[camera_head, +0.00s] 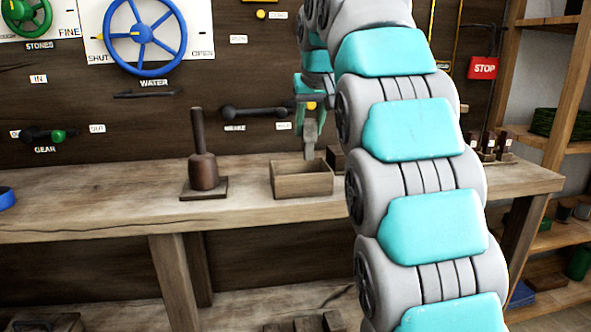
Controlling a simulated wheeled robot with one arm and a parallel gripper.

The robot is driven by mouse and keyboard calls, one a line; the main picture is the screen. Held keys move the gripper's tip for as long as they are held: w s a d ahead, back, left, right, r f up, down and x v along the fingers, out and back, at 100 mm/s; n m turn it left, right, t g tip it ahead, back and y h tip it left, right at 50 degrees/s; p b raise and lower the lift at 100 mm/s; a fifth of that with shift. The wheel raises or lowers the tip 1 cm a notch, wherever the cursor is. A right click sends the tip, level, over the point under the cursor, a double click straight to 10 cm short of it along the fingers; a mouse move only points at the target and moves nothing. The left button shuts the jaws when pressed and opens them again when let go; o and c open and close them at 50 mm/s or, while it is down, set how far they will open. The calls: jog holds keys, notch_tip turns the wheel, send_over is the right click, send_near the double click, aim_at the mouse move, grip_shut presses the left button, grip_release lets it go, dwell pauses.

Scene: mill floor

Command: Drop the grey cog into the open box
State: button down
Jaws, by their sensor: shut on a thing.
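The open box (303,186) is a small wooden box standing on the workbench, right of the brown mallet-like tool. The piece appears to be above the box rim, but I cannot tell the exact height or depth. No other grey cog shows clearly.
The workbench (110,212) runs along the wall. A brown mallet-like tool (203,170) stands upright on a square base left of the box. A dark block (336,158) sits behind the box. Wall wheels and levers are behind. My arm hides the bench's right-middle part.

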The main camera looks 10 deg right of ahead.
aim_at(310, 146)
jog(key=shift+w+f, duration=0.1)
jog(key=shift+w, duration=0.1)
jog(key=shift+f+b, duration=0.2)
jog(key=shift+b, duration=0.1)
notch_tip(310, 146, down, 6)
jog(key=b, duration=0.5)
jog(key=shift+r, duration=0.25)
jog(key=shift+s, duration=0.1)
jog(key=shift+c, duration=2.3)
grip_release()
jog(key=shift+r, duration=0.1)
jog(key=shift+p+v, duration=0.95)
jog(key=shift+v, duration=2.95)
